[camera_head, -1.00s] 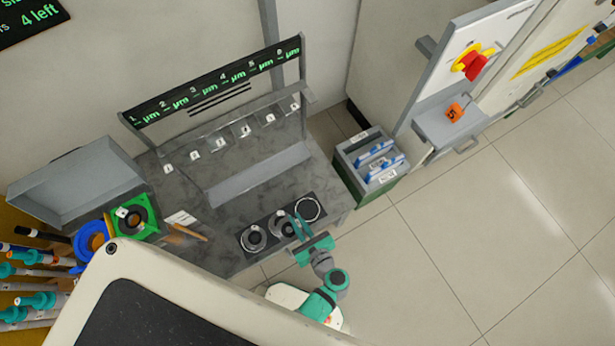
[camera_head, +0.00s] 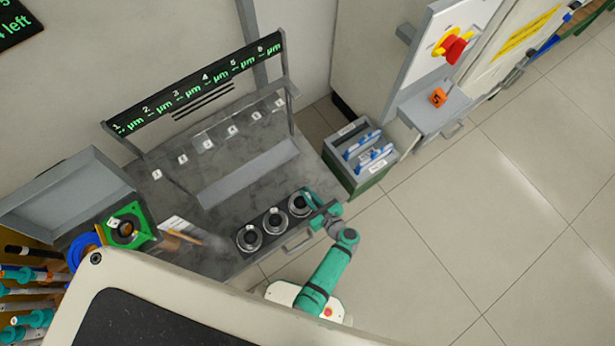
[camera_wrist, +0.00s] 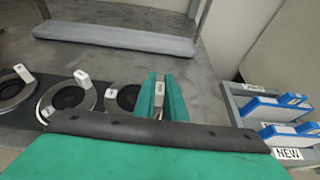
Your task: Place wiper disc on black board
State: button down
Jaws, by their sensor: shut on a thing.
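The black board (camera_head: 263,219) lies near the front edge of the grey bench. Two ring-shaped wiper discs sit on its left spot (camera_head: 249,237) and middle spot (camera_head: 275,222); each has a small pale tab. A third wiper disc (camera_head: 299,206) is at the right spot, and it also shows in the wrist view (camera_wrist: 122,98), partly hidden by a finger. My gripper (camera_wrist: 160,96) is shut on this disc's pale tab, at the right end of the board. The disc looks level at the spot; I cannot tell whether it touches the board.
A grey bin with blue-and-white packs (camera_head: 362,155) stands right of the bench. A sloped grey bar (camera_head: 248,173) and numbered display rack (camera_head: 200,85) stand behind the board. A green holder (camera_head: 126,229), a blue ring (camera_head: 84,250) and a wooden-handled brush (camera_head: 184,237) lie left.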

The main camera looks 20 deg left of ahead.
jog(key=shift+f, duration=1.4)
jog(key=shift+f, duration=0.1)
jog(key=c, duration=1.8)
grip_release()
